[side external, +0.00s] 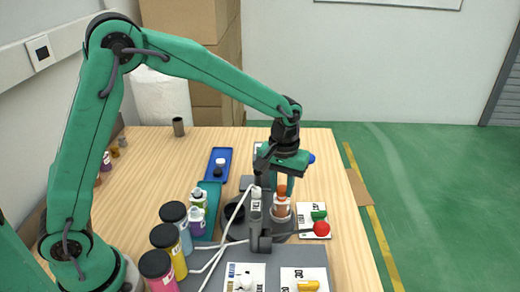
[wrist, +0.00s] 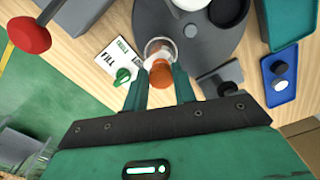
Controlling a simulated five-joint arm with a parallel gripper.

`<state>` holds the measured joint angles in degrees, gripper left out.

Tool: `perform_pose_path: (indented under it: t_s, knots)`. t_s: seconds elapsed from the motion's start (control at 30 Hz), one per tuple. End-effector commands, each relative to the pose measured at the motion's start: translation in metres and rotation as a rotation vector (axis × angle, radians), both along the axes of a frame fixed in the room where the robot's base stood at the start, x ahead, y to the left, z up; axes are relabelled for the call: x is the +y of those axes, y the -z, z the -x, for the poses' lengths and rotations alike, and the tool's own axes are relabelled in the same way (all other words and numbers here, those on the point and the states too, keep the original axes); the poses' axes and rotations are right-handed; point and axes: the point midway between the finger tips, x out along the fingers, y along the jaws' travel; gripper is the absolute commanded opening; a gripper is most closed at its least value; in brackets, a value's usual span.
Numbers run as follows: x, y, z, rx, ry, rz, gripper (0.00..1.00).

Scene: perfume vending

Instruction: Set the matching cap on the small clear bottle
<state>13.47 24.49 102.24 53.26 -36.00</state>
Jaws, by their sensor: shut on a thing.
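I cannot tell whether the bottle rests on the stand. A blue tray (side external: 211,175) holds a dark cap and a pale cap; in the wrist view these are the black cap (wrist: 280,68) and the white cap (wrist: 280,85).
The dark round stand (wrist: 215,60) carries a white piece and a black piece. A red knob (side external: 321,229) and a card with a green knob (side external: 319,214) lie to the right. Large pink, yellow and blue bottles (side external: 178,249) stand left. The table's back is mostly clear.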

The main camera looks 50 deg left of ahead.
Motion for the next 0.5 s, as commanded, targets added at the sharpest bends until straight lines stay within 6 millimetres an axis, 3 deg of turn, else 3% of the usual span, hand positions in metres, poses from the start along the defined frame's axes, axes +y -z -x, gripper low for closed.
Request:
perform_pose_path:
  t_s: [0.5]
  knots:
    - [0.0, 0.0046, 0.0, 0.0, 0.0, 0.0, 0.06]
